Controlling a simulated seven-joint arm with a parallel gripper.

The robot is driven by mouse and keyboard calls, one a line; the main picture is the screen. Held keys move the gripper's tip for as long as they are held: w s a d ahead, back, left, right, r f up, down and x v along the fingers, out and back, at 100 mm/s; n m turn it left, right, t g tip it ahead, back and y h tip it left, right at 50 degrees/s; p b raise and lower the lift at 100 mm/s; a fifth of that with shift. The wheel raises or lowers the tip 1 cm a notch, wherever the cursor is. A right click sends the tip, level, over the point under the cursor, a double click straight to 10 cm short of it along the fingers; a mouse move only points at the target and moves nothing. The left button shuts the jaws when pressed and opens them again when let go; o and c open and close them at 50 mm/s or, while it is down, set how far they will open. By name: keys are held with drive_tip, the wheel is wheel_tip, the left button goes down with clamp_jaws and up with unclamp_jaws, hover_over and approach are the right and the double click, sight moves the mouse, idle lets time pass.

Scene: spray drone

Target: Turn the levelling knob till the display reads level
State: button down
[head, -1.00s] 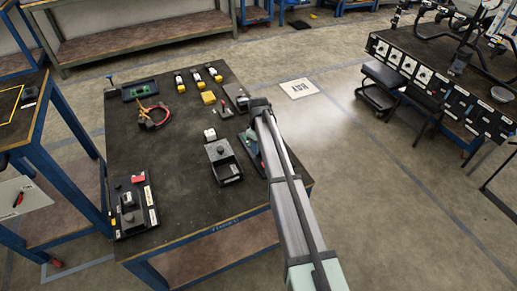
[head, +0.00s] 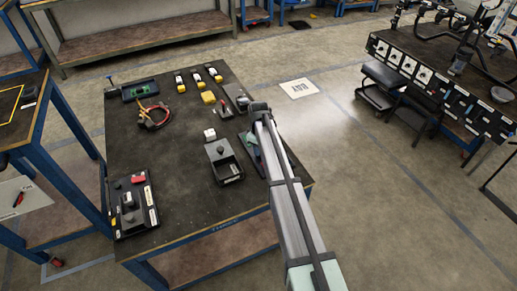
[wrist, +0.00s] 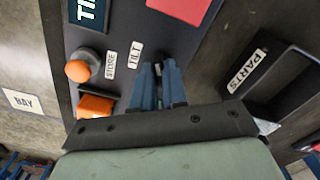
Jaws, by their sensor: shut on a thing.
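In the wrist view, my gripper (wrist: 160,72) is shut with its blue fingers on a small dark piece beside the label TILT (wrist: 135,54). I take this piece to be the levelling knob; the fingers hide most of it. The knob stands on a dark panel (wrist: 118,28). A dark teal plate with large white letters "TI…" (wrist: 88,12), perhaps the display, is cut off by the top edge, so no reading shows. In the head view, my arm covers most of the panel and the fingertips are hidden.
An orange round knob (wrist: 79,70) and an orange block (wrist: 95,106) sit left of the fingers, near the label STORE (wrist: 110,66). A red patch (wrist: 185,8) is at the top. The PARTS tray (wrist: 292,82) lies to the right; it also shows in the head view (head: 226,172).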

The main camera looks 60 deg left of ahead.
idle(0.4)
drive_tip(key=shift+m, duration=2.9)
drive_tip(key=c, duration=1.2)
unclamp_jaws()
drive_tip(key=shift+o, duration=0.2)
wheel_tip(320, 180, up, 14)
drive_tip(key=shift+f, duration=0.1)
